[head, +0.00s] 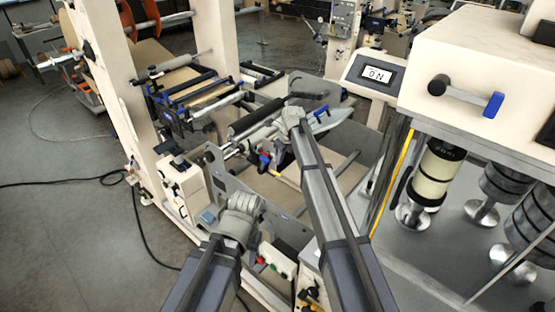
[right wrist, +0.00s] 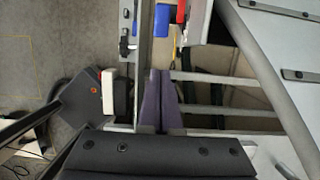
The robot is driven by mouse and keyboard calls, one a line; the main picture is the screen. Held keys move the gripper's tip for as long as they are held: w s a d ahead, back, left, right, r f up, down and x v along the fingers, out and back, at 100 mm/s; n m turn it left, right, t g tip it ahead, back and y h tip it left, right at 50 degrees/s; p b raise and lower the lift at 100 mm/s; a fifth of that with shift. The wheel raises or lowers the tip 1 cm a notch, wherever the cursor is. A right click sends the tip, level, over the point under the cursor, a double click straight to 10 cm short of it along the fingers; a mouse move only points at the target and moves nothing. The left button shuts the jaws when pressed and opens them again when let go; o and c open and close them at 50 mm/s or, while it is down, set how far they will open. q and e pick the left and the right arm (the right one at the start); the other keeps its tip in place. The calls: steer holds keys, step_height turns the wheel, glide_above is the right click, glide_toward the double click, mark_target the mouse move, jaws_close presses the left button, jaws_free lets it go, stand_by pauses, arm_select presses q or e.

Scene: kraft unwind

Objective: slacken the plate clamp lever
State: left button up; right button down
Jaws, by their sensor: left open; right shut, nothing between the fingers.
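I cannot tell for sure which part is the plate clamp lever. Small red and blue parts (head: 264,160) sit by the top of the grey side plate (head: 233,183). In the right wrist view a blue part (right wrist: 161,20) and a red part (right wrist: 181,12) show at the top, beyond the fingertips. My right gripper (right wrist: 160,72) is shut and empty, short of them; in the head view its wrist (head: 292,117) hides most of it. My left gripper (head: 242,204) is open, low in front of the grey plate; its fingers are not clearly visible.
A roller frame (head: 190,95) stands at left. Bars (right wrist: 225,76) cross the opening right of my right fingers. Black cables lie on the open floor.

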arm_select(q)
step_height(320, 180, up, 6)
steer(key=p, duration=0.4)
steer(key=shift+a+f, duration=0.1)
steer(key=shift+f, duration=0.15)
arm_select(e)
step_height(320, 180, up, 6)
steer(key=shift+a+f, duration=0.1)
steer(key=shift+f, duration=0.1)
arm_select(q)
step_height(320, 180, down, 22)
steer(key=b, duration=2.1)
steer(key=shift+b, duration=0.35)
arm_select(e)
steer(key=s+f+n+h, duration=0.1)
steer(key=s+f+n, duration=0.6)
steer(key=s+n, duration=0.3)
steer(key=s+a+f+n+g+h, duration=0.1)
steer(key=s+f+n, duration=0.7)
steer(key=s, duration=0.9)
steer(key=s+f+n+g+h, duration=0.1)
steer(key=s+f+n, duration=0.6)
steer(key=s+n, duration=0.5)
steer(key=shift+s+a+f+n, duration=0.2)
steer(key=shift+s+f+n, duration=0.15)
steer(key=shift+s, duration=0.3)
